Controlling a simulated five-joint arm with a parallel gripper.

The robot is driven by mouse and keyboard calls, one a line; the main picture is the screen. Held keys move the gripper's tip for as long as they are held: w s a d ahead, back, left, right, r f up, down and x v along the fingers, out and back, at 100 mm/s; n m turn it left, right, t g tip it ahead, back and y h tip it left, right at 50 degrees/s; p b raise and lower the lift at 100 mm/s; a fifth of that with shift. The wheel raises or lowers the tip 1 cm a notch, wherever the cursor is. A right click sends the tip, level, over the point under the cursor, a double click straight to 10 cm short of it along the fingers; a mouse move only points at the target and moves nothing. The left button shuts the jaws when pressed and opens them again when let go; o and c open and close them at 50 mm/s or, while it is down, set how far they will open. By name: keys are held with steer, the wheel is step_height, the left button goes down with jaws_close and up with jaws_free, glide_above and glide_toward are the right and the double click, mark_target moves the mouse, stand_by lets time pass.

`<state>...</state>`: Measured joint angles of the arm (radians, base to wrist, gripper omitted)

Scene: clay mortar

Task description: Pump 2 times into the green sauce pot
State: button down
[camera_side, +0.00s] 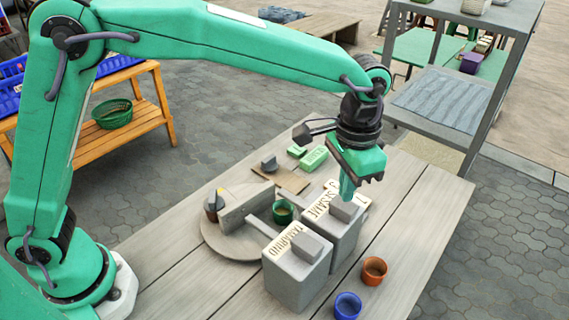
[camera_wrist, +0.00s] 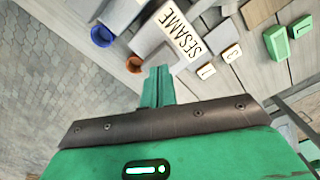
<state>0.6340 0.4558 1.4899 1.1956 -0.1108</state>
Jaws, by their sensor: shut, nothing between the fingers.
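The green sauce pot (camera_side: 283,211) stands on a round board (camera_side: 213,240), by the spout ends of two grey box dispensers. My gripper is shut and empty, pointing down. I cannot tell whether its tips touch that head. It also shows in the wrist view (camera_wrist: 158,75).
An orange pot (camera_side: 374,270) and a blue pot (camera_side: 347,305) stand right of the dispensers. Green blocks (camera_side: 313,158) and a small brown board (camera_side: 282,180) lie behind. A grey upright block (camera_side: 246,207) stands on the round board. The table's right part is clear.

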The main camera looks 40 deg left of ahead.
steer(key=shift+f, duration=1.6)
stand_by(1.1)
steer(key=shift+r, duration=1.6)
steer(key=shift+r, duration=0.15)
steer(key=shift+r, duration=2.35)
steer(key=shift+a, duration=0.1)
